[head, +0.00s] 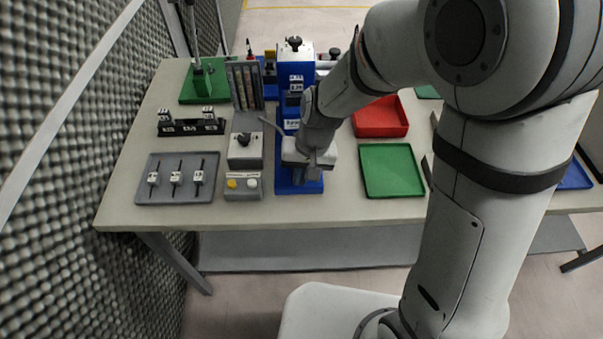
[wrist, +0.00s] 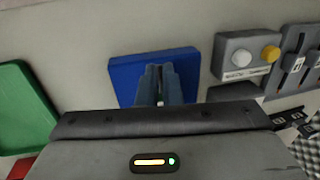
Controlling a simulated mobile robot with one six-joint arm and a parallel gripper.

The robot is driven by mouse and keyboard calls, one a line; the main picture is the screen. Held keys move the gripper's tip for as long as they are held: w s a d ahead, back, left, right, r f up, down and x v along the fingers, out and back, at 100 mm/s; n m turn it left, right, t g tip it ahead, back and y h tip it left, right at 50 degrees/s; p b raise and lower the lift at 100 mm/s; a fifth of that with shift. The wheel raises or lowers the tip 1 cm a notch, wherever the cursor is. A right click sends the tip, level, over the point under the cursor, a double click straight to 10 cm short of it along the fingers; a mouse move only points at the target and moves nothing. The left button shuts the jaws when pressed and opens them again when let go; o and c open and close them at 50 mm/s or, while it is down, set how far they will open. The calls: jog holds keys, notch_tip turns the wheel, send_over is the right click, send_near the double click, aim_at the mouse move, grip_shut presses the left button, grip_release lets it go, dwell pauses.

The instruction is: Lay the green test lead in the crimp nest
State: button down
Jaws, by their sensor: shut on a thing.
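My gripper (head: 305,172) is low over the front of the blue press (head: 295,75), above its blue base plate (head: 285,188). In the wrist view the fingers (wrist: 160,88) are close together in front of the blue plate (wrist: 122,76). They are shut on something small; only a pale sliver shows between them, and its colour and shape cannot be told. No green test lead can be made out elsewhere. The crimp nest cannot be made out; my gripper and wrist cover the middle of the press.
A grey tray (head: 146,192) with three tagged pieces lies at the left. Beside the press stand a grey knob box (head: 246,160) and a box with yellow and white buttons (head: 241,190). A green tray (head: 391,171) and a red tray (head: 381,118) lie right. The front table edge is clear.

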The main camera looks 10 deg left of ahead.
jog(key=shift+f+b, duration=0.5)
jog(key=shift+f, duration=0.1)
jog(key=c, duration=1.5)
grip_release()
jog(key=shift+r, duration=0.1)
jog(key=r, duration=0.2)
jog(key=d+r, duration=0.1)
jog(key=r, duration=0.4)
jog(key=shift+w+d+r, duration=0.2)
jog(key=shift+d+r, duration=0.05)
jog(key=shift+r, duration=0.05)
